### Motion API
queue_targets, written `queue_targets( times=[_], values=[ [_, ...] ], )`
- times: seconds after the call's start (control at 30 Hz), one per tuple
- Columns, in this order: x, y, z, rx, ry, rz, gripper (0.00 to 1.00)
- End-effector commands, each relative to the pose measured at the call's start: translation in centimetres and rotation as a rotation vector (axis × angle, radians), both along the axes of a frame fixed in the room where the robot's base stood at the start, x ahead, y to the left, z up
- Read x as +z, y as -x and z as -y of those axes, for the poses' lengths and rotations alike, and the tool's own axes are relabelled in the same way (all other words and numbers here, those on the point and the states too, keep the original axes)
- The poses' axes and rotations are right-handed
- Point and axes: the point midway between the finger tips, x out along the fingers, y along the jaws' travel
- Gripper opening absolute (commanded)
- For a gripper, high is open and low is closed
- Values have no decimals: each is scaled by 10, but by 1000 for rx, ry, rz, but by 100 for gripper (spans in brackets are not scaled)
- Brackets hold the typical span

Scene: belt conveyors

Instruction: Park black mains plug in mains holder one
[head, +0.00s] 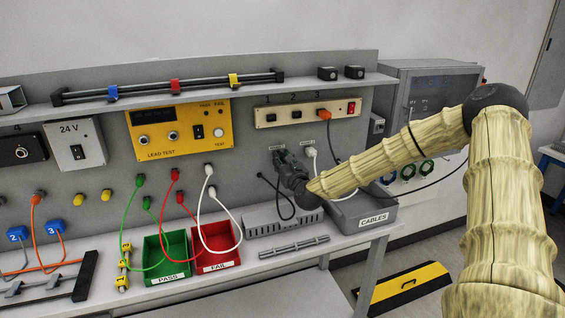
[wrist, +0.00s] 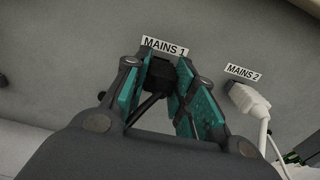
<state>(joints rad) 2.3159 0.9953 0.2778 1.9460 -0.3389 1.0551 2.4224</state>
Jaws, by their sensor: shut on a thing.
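My gripper (wrist: 163,88) reaches the back panel under the label MAINS 1 (wrist: 165,46). Its teal pads are shut on the black mains plug (wrist: 159,73), whose black cable hangs down between the fingers. The plug sits right below the label, at the panel; the holder behind it is hidden, so I cannot tell how far it is seated. In the head view my gripper (head: 281,160) covers most of the plug, and the black cable (head: 268,190) loops down in front of the panel. A white plug (wrist: 245,97) sits at the panel under MAINS 2 (wrist: 243,72), right of my gripper.
A grey vented box (head: 284,222) stands below my gripper, beside a grey CABLES bin (head: 365,213). Green and red trays (head: 213,268) stand to the left with hanging leads.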

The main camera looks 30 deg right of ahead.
Motion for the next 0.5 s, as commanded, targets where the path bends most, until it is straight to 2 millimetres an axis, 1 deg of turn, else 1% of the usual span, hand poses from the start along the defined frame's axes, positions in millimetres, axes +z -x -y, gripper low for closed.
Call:
queue_targets(
  times=[0.37,0.4,0.47,0.5],
  values=[
    [0,-2,1,0,0,0,0],
    [0,-2,1,0,0,0,32],
    [0,-2,1,0,0,0,42],
    [0,-2,1,0,0,0,50]
  ],
)
